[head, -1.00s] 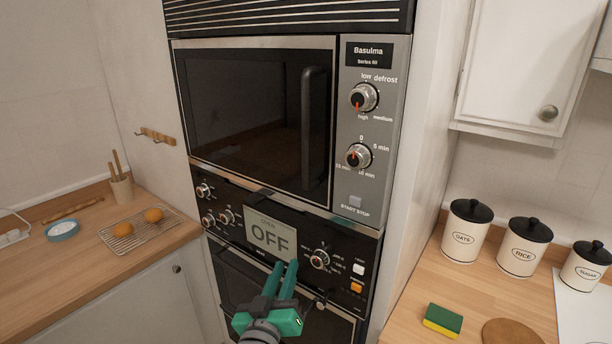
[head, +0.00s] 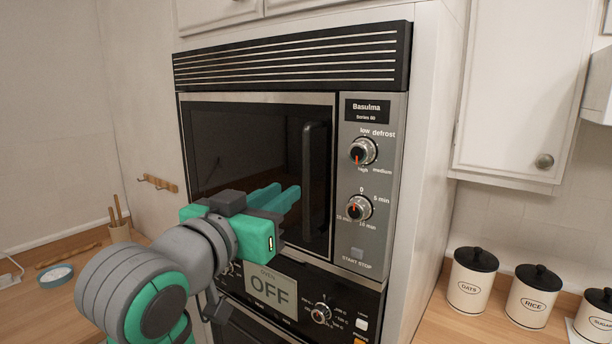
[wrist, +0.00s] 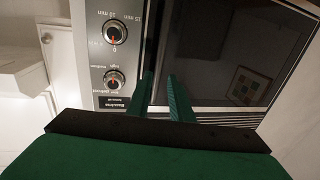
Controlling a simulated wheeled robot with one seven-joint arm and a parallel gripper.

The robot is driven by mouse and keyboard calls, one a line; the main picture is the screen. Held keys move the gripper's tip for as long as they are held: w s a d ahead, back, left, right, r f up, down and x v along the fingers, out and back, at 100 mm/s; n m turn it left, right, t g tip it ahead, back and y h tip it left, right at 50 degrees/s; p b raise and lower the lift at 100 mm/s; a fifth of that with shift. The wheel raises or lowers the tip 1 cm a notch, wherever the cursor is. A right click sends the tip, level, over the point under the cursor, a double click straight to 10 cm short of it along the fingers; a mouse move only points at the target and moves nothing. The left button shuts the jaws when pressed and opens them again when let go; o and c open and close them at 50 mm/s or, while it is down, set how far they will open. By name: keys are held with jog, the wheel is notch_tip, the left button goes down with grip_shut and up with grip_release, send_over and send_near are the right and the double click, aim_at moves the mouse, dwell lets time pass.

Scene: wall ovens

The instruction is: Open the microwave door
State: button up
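The microwave (head: 258,110) is built into the wall, and its dark glass door is closed. A black vertical handle (head: 315,180) runs along the door's right side. My gripper (head: 286,195) is in front of the lower door, just left of the handle in the head view. Its two green fingers point toward the handle with a gap between them, and nothing is seen held. In the wrist view, the gripper fingers (wrist: 160,78) appear in front of the border between the control panel (wrist: 112,55) and the dark door (wrist: 235,60). Contact with the handle cannot be told.
Two knobs sit on the panel right of the door, the upper one (head: 363,151) and the lower one (head: 359,207). An oven display reading OFF (head: 268,290) is below. Canisters (head: 471,281) stand on the right counter. A wall cabinet (head: 513,90) hangs above them.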

aim_at(305, 176)
jog(key=x, duration=1)
jog(key=shift+w+d+r, duration=0.2)
jog(key=shift+r, duration=0.05)
jog(key=shift+c, duration=0.7)
grip_shut()
